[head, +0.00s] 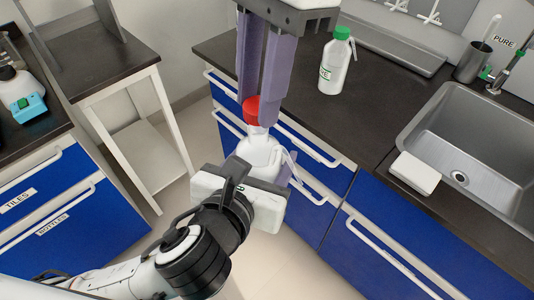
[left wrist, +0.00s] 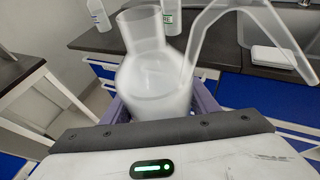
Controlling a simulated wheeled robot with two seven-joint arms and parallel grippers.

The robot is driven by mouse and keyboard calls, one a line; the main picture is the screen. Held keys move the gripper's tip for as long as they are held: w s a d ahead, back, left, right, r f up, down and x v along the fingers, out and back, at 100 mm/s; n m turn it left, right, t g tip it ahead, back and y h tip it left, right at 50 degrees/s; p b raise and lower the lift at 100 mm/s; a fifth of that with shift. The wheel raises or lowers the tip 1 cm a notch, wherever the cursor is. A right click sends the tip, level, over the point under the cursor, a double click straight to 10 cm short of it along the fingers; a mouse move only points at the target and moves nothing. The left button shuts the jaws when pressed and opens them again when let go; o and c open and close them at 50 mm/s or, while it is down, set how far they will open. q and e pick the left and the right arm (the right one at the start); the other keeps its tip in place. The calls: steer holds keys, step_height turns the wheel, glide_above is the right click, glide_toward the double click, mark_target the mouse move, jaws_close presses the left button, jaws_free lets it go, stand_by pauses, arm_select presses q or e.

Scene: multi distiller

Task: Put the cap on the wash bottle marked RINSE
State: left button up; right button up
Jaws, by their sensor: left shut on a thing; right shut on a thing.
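A white translucent wash bottle (head: 260,152) with a bent spout tube is held upright in my left gripper (head: 268,168). In the left wrist view the bottle (left wrist: 155,80) stands between the purple fingers, and its neck looks bare. No label on it can be read. My right gripper (head: 258,112) comes down from the top with long purple fingers, shut on a red cap (head: 251,108). In the head view the cap appears at the top of the bottle's neck; whether it touches is unclear. The cap is not seen in the left wrist view.
Another wash bottle (head: 334,65) with a green cap stands on the dark counter (head: 309,115); its label is partly readable. A sink (head: 475,140) with a white block (head: 415,173) at its edge is on the right. A white-legged side table (head: 140,150) is on the left.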

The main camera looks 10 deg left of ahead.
steer(key=shift+f, duration=0.25)
stand_by(0.6)
steer(key=shift+f, duration=0.9)
steer(key=shift+f, duration=0.6)
